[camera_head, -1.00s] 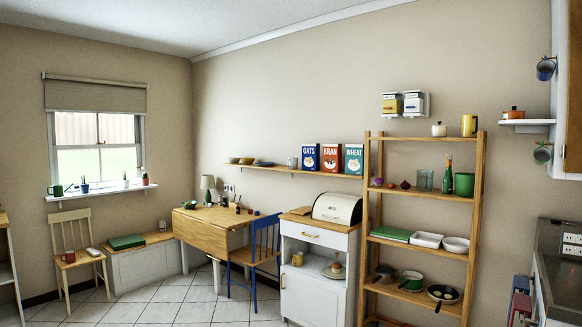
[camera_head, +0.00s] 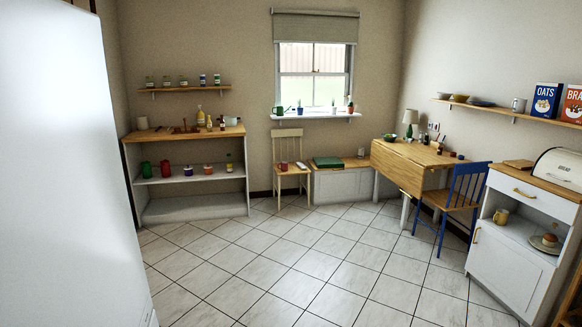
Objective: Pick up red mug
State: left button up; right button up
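A small red mug (camera_head: 283,166) stands on the seat of the cream wooden chair (camera_head: 290,150) below the window, far across the room. A small pale object (camera_head: 301,166) lies beside it on the seat. Another red container (camera_head: 165,168), too small to identify surely, stands on the middle shelf of the white unit at the left, next to a green one (camera_head: 146,169). Neither of my grippers is in view.
A large white panel (camera_head: 75,170) fills the left edge, close by. The tiled floor (camera_head: 290,265) ahead is open. A low bench (camera_head: 340,182) adjoins the chair; a wooden table (camera_head: 408,165), blue chair (camera_head: 463,200) and white cabinet (camera_head: 510,265) stand right.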

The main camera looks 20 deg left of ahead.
aim_at(283, 167)
jog(key=i+u, duration=0.3)
jog(key=i, duration=0.2)
jog(key=i+u, duration=0.35)
jog(key=i, duration=0.15)
jog(key=i+l+u, duration=0.3)
jog(key=i, duration=0.2)
jog(key=i+u, duration=0.15)
jog(key=i, duration=3.55)
jog(key=i+z, duration=0.2)
jog(key=i, duration=0.25)
jog(key=i+j+z, duration=0.25)
jog(key=i, duration=0.2)
jog(key=i+j+z, duration=0.2)
jog(key=i, duration=0.25)
jog(key=i+j+z, duration=0.25)
jog(key=i, duration=0.15)
